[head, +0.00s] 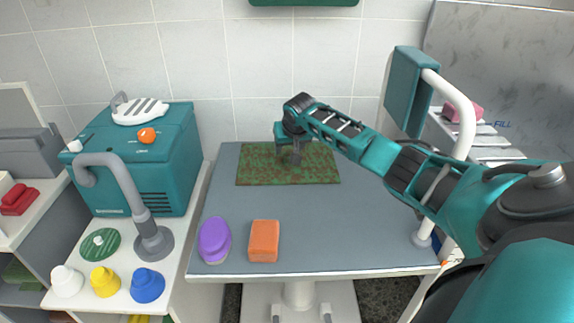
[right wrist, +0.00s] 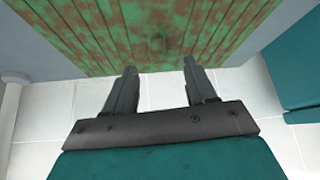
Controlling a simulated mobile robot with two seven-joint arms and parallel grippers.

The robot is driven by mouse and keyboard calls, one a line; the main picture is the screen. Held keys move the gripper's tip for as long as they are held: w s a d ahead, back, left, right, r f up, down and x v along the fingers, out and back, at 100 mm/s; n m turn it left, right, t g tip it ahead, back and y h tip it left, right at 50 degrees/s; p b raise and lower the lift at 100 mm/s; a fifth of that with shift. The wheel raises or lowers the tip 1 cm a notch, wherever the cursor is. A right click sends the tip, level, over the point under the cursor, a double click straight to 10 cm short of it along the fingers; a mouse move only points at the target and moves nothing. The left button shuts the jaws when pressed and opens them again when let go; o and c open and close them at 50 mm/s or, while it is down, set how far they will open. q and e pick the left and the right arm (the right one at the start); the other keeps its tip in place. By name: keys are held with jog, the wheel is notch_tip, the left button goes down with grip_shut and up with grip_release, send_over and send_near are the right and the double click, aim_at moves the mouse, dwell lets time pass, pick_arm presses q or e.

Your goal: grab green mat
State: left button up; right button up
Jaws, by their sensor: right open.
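The green mat (head: 255,164), stained with brown patches, lies flat near the back edge of the grey table. My right gripper (head: 290,155) is over the mat in the head view and hides part of it. In the right wrist view the ribbed, stained mat (right wrist: 100,35) fills the top of the picture. There the two fingers of my right gripper (right wrist: 160,66) are apart, with nothing between them, and their tips reach the mat's near edge in the picture. I cannot tell whether they touch it. My left gripper is not in view.
A purple oval brush (head: 214,238) and an orange sponge (head: 264,240) sit on the front left of the table (head: 340,230). A teal box (head: 150,160) and a grey tap arm (head: 125,185) stand to the left. A white post (head: 462,120) rises at the table's right.

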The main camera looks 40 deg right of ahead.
aim_at(287, 154)
jog(key=shift+w+f, duration=0.1)
jog(key=shift+f, duration=0.05)
jog(key=shift+w+d+f, duration=0.1)
jog(key=shift+d+f, duration=0.1)
jog(key=shift+f, duration=0.05)
jog(key=b+x, duration=0.2)
jog(key=x, duration=0.1)
jog(key=shift+f, duration=0.1)
jog(key=shift+w+d+f+b, duration=0.25)
jog(key=shift+w+f+b, duration=0.1)
jog(key=shift+f+b, duration=0.15)
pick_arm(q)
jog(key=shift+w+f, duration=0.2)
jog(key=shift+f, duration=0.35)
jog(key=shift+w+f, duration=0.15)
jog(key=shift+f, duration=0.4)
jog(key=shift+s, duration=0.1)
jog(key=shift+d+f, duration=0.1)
pick_arm(e)
jog(key=shift+r, duration=0.1)
grip_shut()
